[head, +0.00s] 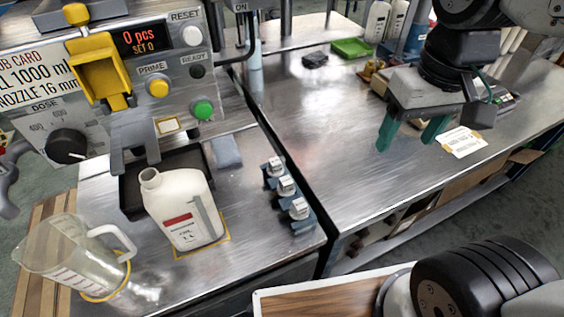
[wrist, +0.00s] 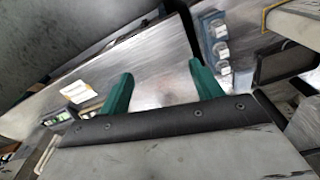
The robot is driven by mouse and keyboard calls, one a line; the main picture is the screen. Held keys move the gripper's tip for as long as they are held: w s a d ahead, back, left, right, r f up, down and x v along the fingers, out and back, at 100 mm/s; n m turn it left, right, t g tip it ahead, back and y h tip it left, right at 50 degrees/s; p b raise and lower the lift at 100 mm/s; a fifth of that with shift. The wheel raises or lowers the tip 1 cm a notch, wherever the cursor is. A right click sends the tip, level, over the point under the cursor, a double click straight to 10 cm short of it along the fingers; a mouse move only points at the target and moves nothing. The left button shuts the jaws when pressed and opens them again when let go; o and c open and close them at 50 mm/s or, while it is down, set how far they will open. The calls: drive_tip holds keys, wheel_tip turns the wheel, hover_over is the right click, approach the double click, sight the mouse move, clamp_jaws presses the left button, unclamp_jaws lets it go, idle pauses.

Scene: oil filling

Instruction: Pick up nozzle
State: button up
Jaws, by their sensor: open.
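Several small silvery nozzles stand in a blue-grey rack (head: 303,226) on the right side of the filling bench. The nearest nozzle (head: 299,208), the middle nozzle (head: 286,186) and the far nozzle (head: 275,167) form a row. The rack also shows in the wrist view (wrist: 213,42), beyond and right of my fingers. My gripper (head: 410,136) has green fingers, spread apart and empty, above the right-hand metal table. It is well to the right of the rack. In the wrist view the gripper (wrist: 160,88) has nothing between its fingers.
A white oil bottle (head: 185,208) and a clear measuring jug (head: 72,258) stand left of the rack. The filling machine (head: 140,75) rises behind them. A paper card (head: 461,142) lies beside my gripper. A green tray (head: 352,47) is farther back. The table between gripper and rack is clear.

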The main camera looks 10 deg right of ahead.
drive_tip(key=w+a+f+n, duration=0.2)
drive_tip(key=w+a+f, duration=0.3)
drive_tip(key=w+a, duration=0.35)
hover_over(275, 161)
drive_tip(key=shift+n+g, duration=0.3)
drive_tip(key=shift+g, duration=0.1)
drive_tip(key=f, duration=0.7)
drive_tip(key=shift+s+d+f, duration=0.15)
drive_tip(key=shift+s+f, duration=0.1)
drive_tip(key=shift+f, duration=0.45)
drive_tip(key=f, duration=0.7)
drive_tip(key=shift+w+f, duration=0.25)
drive_tip(key=shift+w, duration=0.05)
drive_tip(key=c, duration=1.1)
